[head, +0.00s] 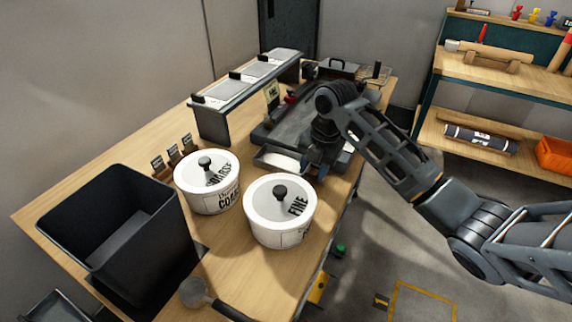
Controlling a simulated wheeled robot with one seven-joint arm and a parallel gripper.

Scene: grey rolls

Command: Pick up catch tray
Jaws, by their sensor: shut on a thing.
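The catch tray (276,160) looks like a shallow, pale metal tray with a dark rim. It is at the front edge of a dark, flat machine (285,128) on the wooden table, just behind the two white tubs. My gripper (313,170) points down at the tray's right end and is shut on it. The gripper and wrist hide that end of the tray and the exact grip. I cannot tell whether the tray is lifted off the surface.
White lidded tubs marked COARSE (208,190) and FINE (280,222) stand close in front. A tall black bin (115,225) is at the left. A raised stand (240,95) lines the back. A shelf (500,75) stands at the right, beyond open floor.

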